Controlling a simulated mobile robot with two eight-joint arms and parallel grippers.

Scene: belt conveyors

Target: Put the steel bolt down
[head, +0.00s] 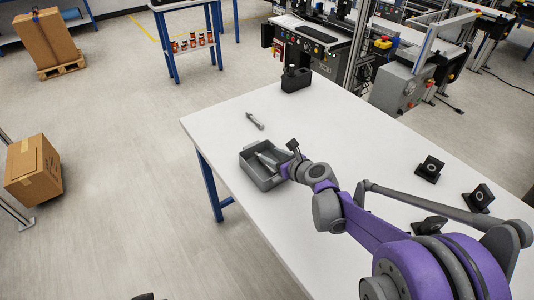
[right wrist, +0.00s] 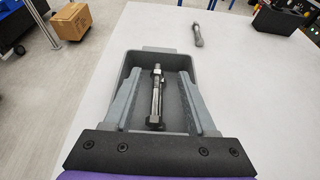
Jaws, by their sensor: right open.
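A grey tray (head: 246,168) stands near the left edge of the white table; in the right wrist view its rim (right wrist: 157,51) shows behind my fingers. My right gripper (right wrist: 158,82) is open over the tray, with one finger on each side of this bolt and a gap on both sides. In the head view the gripper (head: 280,162) partly covers the tray. A second bolt (head: 255,121) lies on the bare table beyond the tray and shows in the right wrist view (right wrist: 197,36).
A black holder (head: 296,80) stands at the table's far corner. Several black angled blocks (head: 429,169) stand on the right of the table. The middle of the table is clear. Cardboard boxes (head: 33,170) stand on the floor at left.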

